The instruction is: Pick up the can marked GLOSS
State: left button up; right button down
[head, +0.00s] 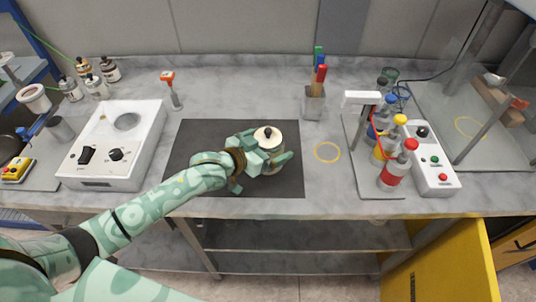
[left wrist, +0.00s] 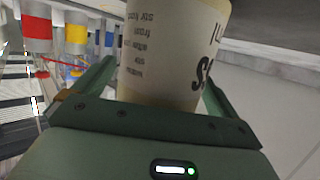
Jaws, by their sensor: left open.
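A cream can (head: 268,137) with a dark knob on its lid stands on the dark mat. In the left wrist view the can (left wrist: 165,65) fills the middle, with small print and part of some bold dark lettering, including an S. The full word cannot be read. My left gripper (head: 264,159) is at the can with its jaws open. In the left wrist view the fingers (left wrist: 160,80) lie on either side of it. Whether they touch it cannot be told. My right gripper is not in view.
A white device (head: 112,145) stands left of the dark mat (head: 200,145). Several small bottles (head: 97,86) stand at the back left. A pen holder (head: 314,103) stands behind. A rack of colour-capped bottles (head: 396,168) is at right. A yellow ring (head: 327,143) marks clear bench.

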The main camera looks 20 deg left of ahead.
pick_arm(q)
jog(key=c, duration=1.5)
